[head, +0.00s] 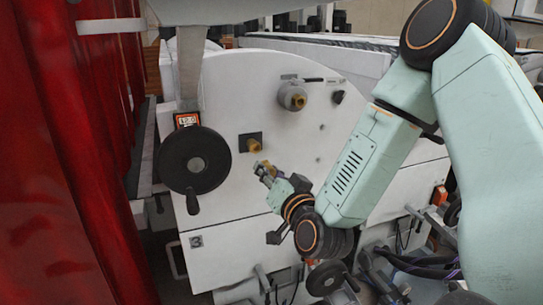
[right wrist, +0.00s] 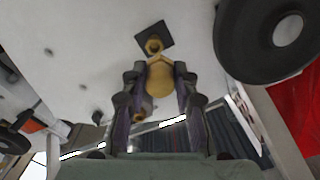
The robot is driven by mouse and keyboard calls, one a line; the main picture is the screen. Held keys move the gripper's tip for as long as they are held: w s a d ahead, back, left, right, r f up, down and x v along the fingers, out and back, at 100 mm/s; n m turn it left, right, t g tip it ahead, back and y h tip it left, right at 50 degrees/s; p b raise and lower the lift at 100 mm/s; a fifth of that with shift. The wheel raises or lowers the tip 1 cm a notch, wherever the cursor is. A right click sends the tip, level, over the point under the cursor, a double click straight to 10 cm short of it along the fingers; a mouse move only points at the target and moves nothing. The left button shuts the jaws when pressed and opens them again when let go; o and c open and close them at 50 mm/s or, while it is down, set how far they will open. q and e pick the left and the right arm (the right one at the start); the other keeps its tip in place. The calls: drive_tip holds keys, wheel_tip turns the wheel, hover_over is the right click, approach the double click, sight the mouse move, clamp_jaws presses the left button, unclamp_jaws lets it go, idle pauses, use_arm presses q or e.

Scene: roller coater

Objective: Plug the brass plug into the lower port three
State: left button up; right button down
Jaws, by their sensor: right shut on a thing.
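My right gripper (head: 266,172) is shut on the brass plug (right wrist: 159,78), which sits between its two fingers in the right wrist view. The gripper's tip is just below and right of a brass port (head: 253,145) on a small dark square plate on the white machine panel. In the right wrist view the port (right wrist: 154,46) lies just beyond the plug's end, nearly in line with it. I cannot tell whether plug and port touch. My left gripper is not in view.
A black handwheel (head: 194,160) with a small counter above it stands left of the port. A round metal and brass fitting (head: 293,96) projects from the panel (head: 235,85) above right. Red curtains (head: 75,150) hang at left. Knobs and cables crowd the lower right.

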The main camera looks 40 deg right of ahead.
sight(264, 161)
drive_tip(key=shift+s+d+r, duration=0.15)
drive_tip(key=shift+d+r, duration=0.15)
drive_tip(key=shift+d, duration=0.1)
drive_tip(key=shift+d+f+m+h, duration=0.1)
drive_tip(key=shift+d+m+h, duration=0.15)
drive_tip(key=shift+m+h, duration=0.05)
drive_tip(key=shift+a, duration=0.4)
drive_tip(key=shift+d+b+x, duration=0.15)
drive_tip(key=shift+x, duration=0.5)
drive_tip(key=shift+d+b+x, duration=0.15)
drive_tip(key=shift+x, duration=0.5)
drive_tip(key=shift+w+b, duration=0.3)
drive_tip(key=shift+w, duration=1.05)
drive_tip(key=shift+w+d, duration=0.35)
drive_tip(key=shift+d, duration=0.05)
drive_tip(key=shift+w+a, duration=0.1)
drive_tip(key=shift+a, duration=0.1)
drive_tip(key=shift+d, duration=0.25)
drive_tip(key=shift+a, duration=0.25)
